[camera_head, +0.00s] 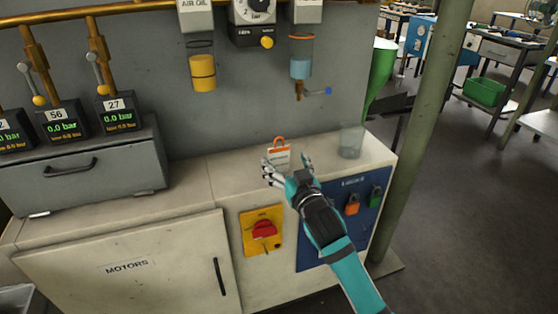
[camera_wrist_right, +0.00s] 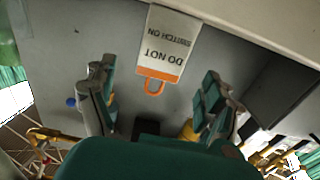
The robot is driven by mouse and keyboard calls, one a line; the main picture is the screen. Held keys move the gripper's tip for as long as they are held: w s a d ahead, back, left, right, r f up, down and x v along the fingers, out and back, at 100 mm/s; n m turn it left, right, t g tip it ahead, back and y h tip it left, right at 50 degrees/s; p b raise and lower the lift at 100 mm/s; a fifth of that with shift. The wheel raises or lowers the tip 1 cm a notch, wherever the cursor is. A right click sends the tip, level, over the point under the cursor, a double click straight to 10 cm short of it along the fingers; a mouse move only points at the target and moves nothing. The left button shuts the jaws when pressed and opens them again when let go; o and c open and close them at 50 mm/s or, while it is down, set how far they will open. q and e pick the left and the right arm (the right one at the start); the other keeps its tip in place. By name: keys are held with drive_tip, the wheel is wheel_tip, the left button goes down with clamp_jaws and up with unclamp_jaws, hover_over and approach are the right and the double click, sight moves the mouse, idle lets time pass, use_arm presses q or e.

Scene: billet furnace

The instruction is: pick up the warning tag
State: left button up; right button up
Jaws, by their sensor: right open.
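The warning tag (camera_head: 278,157) is a white card with an orange edge and an orange loop at its top. It stands on the beige cabinet top near the back wall. In the right wrist view the tag (camera_wrist_right: 170,45) appears upside down, with "DO NOT SWITCH ON" on it. My right gripper (camera_head: 286,168) is open and empty, just in front of the tag in the head view. In the right wrist view the gripper (camera_wrist_right: 158,88) has its fingers spread on either side of the orange loop, with no contact visible. My left gripper is not in view.
A clear cup (camera_head: 351,141) stands right of the tag on the cabinet top. The yellow filter bowl (camera_head: 203,73) and blue bowl (camera_head: 301,68) hang above. A grey drawer box (camera_head: 85,170) is at left. A red switch (camera_head: 264,229) and padlocks (camera_head: 352,204) are on the front.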

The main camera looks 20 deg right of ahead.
sight(280, 152)
drive_tip(key=w+b, duration=0.1)
drive_tip(key=w, duration=0.4)
drive_tip(key=shift+a+f, duration=0.1)
drive_tip(key=shift+f, duration=0.05)
drive_tip(key=c, duration=1.1)
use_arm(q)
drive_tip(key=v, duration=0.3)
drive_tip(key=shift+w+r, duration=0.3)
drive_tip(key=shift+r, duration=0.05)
use_arm(e)
drive_tip(key=shift+o, duration=0.2)
drive_tip(key=shift+r, duration=0.5)
wheel_tip(280, 152, up, 3)
drive_tip(key=shift+f+p, duration=0.1)
drive_tip(key=shift+p, duration=0.6)
use_arm(q)
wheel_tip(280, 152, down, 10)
drive_tip(key=p, duration=0.1)
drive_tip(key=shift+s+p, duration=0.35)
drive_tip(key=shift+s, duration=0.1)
use_arm(e)
drive_tip(key=s+a+r, duration=0.1)
drive_tip(key=s+a, duration=0.1)
drive_tip(key=s, duration=1.4)
drive_tip(key=shift+a+r, duration=0.15)
drive_tip(key=shift+a, duration=0.2)
